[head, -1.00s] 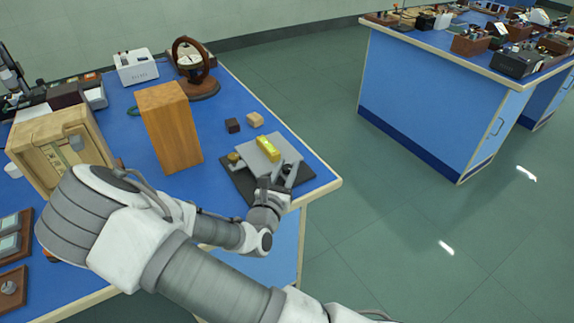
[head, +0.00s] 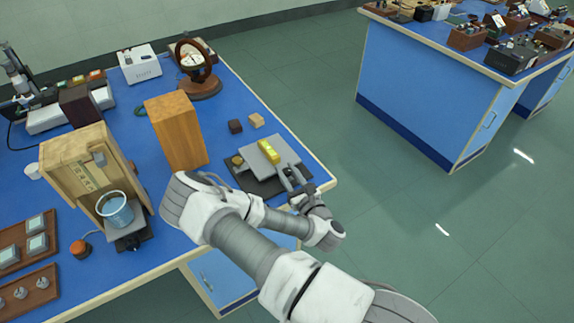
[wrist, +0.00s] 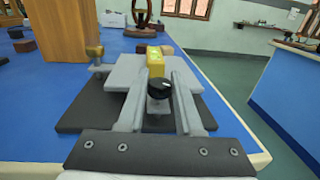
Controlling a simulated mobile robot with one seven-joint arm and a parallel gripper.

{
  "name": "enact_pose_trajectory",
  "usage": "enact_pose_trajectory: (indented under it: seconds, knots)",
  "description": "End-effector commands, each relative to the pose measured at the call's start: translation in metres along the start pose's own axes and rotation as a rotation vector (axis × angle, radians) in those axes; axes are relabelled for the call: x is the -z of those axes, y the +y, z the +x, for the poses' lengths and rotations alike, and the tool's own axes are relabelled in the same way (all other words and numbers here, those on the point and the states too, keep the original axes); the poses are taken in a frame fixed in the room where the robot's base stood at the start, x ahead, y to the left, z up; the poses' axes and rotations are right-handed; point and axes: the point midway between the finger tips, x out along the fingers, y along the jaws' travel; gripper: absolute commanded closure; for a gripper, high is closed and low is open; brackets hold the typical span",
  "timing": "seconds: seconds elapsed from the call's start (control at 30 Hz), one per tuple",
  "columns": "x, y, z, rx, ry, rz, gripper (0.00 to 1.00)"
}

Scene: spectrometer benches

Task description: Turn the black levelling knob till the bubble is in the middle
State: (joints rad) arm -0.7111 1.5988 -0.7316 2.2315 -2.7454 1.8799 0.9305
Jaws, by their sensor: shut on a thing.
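A grey levelling plate (head: 256,154) sits on a dark base (head: 258,184) near the bench's right corner. A yellow-green bubble level (head: 269,152) lies on the plate; it also shows in the wrist view (wrist: 155,61). I cannot make out where its bubble is. The black levelling knob (wrist: 158,88) is at the plate's near edge, with a white mark on its top. My gripper (wrist: 159,80) is shut on this knob, one finger on each side. In the head view my gripper (head: 289,178) hides the knob.
A brass knob (wrist: 95,53) stands at the plate's left. Two small blocks (head: 235,126) (head: 256,121) lie behind it. A tall wooden block (head: 176,132) stands to the left. The floor right of the bench is clear.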

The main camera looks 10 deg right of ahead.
Motion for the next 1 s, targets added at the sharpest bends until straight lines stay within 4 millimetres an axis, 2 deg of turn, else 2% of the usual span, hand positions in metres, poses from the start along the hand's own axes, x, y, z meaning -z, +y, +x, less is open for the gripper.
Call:
enact_pose_trajectory:
  seconds: [0.4,1.0]
  knots:
    - [0.0023,-0.0001,-0.0006,-0.164,0.004,-0.004,1.0]
    - [0.001,-0.0002,-0.0002,-0.214,0.0,0.0,1.0]
